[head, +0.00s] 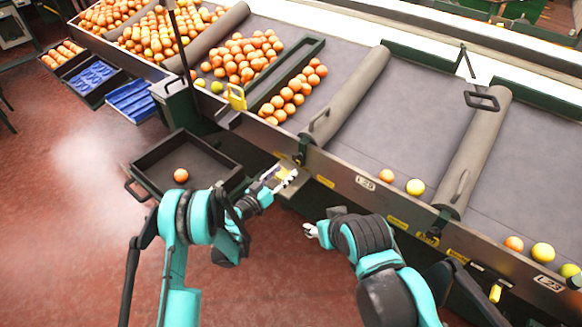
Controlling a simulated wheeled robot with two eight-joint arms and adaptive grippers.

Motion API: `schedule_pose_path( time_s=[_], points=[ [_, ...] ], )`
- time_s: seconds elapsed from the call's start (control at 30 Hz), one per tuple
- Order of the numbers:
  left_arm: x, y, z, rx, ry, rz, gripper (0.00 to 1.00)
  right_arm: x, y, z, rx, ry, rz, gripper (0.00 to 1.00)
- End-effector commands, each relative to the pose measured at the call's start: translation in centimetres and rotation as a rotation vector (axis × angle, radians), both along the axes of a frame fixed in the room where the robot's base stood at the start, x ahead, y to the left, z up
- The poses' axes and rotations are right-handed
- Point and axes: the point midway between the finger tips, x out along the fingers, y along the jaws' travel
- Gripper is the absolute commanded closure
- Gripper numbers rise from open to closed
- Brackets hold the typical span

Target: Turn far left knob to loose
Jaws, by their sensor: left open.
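Small dark fittings sit along the front rail of the sorting table; one (302,142) is at the lower end of the middle roller divider, and another (439,220) is further right. I cannot tell from this view which is the far left knob or how it is turned. My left gripper (284,180) is open and empty, just in front of the rail and below the first fitting. A yellowish surface shows behind its fingers. My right gripper (311,230) is lower and to the right, near the floor area in front of the table; its fingers are small and partly hidden by its arm.
The sorting table (340,160) carries oranges and grey roller dividers (350,90). Blue trays (130,100) lie at left. Red floor is clear below.

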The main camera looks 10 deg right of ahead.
Motion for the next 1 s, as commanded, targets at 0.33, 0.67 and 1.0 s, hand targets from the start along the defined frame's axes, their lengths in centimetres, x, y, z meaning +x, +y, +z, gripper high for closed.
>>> schedule_pose_path(
  time_s=[0.33,0.67,1.0],
  points=[
    [3.2,-4.2,-0.2,0.000,0.001,-0.001,0.42,0.0,0.0,-1.7,0.000,0.000,0.000,0.48],
    [4.7,-5.9,0.0,0.000,0.002,0.001,0.42,0.0,0.0,-2.2,0.000,0.000,0.000,0.48],
    [4.6,-5.9,0.1,0.000,0.002,0.001,0.87,0.0,0.0,-2.2,0.000,0.000,0.000,0.48]
  ],
)
